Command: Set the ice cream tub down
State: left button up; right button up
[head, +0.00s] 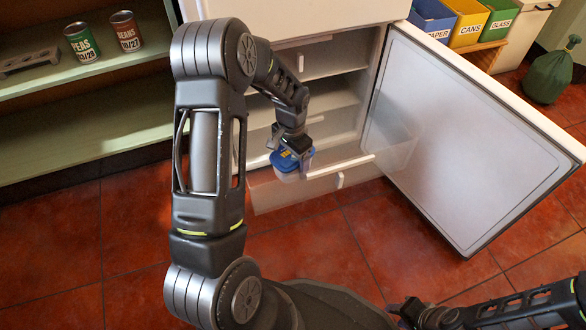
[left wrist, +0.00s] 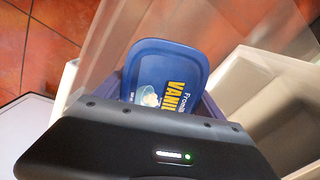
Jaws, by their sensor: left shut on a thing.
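The ice cream tub (head: 283,162) has a blue lid and a paler body. In the left wrist view its lid (left wrist: 150,75) shows yellow "VANI..." lettering. My left gripper (head: 297,152) is shut on the tub, at the pulled-out clear freezer drawer (head: 265,192). I cannot tell whether the tub's bottom touches the drawer floor. My left fingertips are mostly hidden. My right gripper (head: 408,312) is low in the head view, away from the tub; its finger opening is unclear.
The freezer door (head: 470,130) stands wide open on the right. Shelves with a peas can (head: 82,42) and a beans can (head: 125,31) stand left. Paper, cans and glass bins (head: 467,22) and a green bag (head: 548,78) are at back right. The tiled floor in front is clear.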

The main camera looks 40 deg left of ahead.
pick_arm(q)
jog(key=shift+f+b, duration=1.05)
jog(key=shift+f, duration=1.35)
jog(key=shift+f, duration=0.15)
jog(key=o, duration=1.7)
notch_tip(320, 180, up, 11)
jog(key=p, duration=0.4)
jog(key=shift+r, duration=0.65)
